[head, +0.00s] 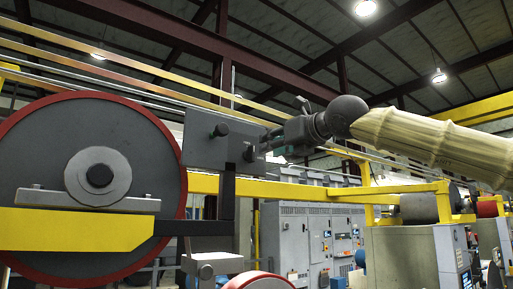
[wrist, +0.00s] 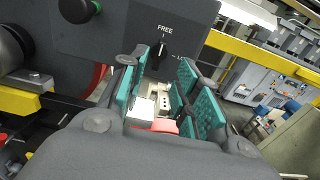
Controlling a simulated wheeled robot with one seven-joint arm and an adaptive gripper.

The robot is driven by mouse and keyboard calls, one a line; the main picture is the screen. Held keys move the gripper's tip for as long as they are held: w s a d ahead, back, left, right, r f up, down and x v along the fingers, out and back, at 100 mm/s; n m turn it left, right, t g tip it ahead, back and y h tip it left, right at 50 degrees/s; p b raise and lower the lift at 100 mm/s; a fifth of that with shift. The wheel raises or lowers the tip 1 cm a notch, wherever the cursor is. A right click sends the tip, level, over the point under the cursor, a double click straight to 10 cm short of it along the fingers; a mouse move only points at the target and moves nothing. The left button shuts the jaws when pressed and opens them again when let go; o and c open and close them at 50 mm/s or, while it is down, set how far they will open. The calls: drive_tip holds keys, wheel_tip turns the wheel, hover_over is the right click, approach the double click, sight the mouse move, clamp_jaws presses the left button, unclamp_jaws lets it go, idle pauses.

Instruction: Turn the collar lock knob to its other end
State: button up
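The collar lock knob (wrist: 157,57) is a small black knob on a dark grey panel (wrist: 120,40) in the wrist view. The word FREE is printed above it, and a label starting with L, mostly hidden, is to its right. The knob's upper end points up toward FREE, with a slight lean to the right. My gripper (wrist: 165,82) is open, its teal pads standing apart on both sides of the knob's lower area, with nothing visibly held. In the head view my gripper (head: 268,141) is at the right side of the grey panel box (head: 200,145). Contact with the knob cannot be told.
A large red-rimmed grey disc (head: 60,140) stands left of the panel. A yellow rail (head: 290,190) runs below my arm. A black knob with a green face (wrist: 78,9) sits at the panel's upper left. Grey cabinets (head: 300,240) stand farther back.

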sight(254, 151)
drive_tip(key=p+x, duration=0.3)
drive_tip(key=x, duration=0.4)
drive_tip(key=shift+w+a, duration=0.2)
drive_tip(key=shift+a, duration=0.05)
clamp_jaws()
